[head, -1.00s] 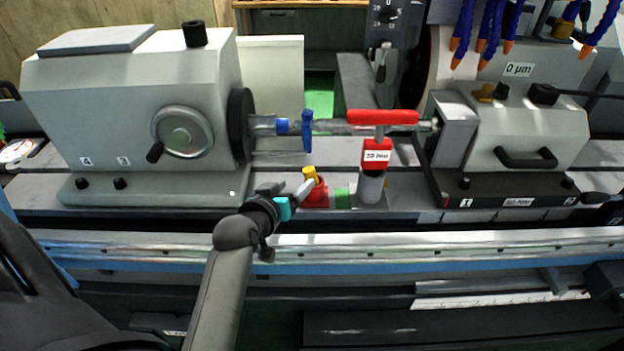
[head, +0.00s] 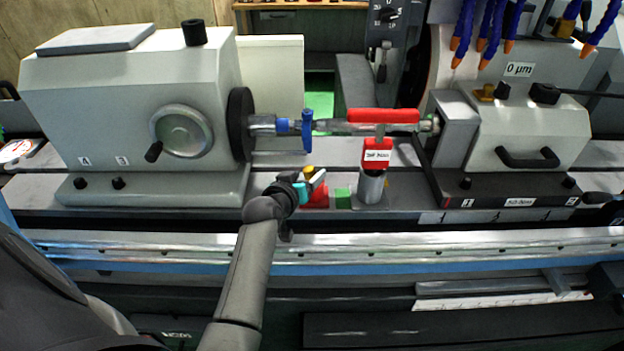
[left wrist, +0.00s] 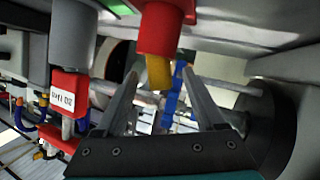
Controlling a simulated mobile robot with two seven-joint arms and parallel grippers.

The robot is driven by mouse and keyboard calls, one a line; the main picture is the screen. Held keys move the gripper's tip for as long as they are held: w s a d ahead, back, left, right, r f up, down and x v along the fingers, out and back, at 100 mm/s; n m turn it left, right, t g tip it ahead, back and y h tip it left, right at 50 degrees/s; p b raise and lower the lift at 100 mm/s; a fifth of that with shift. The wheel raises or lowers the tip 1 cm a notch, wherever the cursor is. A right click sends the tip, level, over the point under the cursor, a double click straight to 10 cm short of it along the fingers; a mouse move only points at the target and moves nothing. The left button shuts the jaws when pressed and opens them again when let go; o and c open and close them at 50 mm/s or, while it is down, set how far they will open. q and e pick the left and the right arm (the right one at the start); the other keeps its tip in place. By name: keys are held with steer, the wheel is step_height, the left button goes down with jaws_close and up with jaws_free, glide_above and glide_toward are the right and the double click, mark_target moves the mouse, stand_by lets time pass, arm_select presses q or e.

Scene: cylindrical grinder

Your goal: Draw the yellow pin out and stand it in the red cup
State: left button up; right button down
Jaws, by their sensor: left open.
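The yellow pin (head: 308,171) shows only as a small piece behind my left gripper (head: 316,180) in the head view. The red cup (head: 317,199) is beneath it, partly hidden by the gripper. In the left wrist view, which looks upside down, the pin (left wrist: 158,72) sticks out of the mouth of the red cup (left wrist: 162,30), slightly tilted. My left gripper (left wrist: 160,80) is open there, its fingers apart on either side of the pin in the picture. I cannot tell whether either finger touches it. My right gripper is not in view.
A green block (head: 343,198) stands just right of the red cup. A grey post with a red labelled block (head: 376,156) is further right. The grey tailstock (head: 140,100) stands left.

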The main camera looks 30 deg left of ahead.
arm_select(q)
jaws_close()
stand_by(0.6)
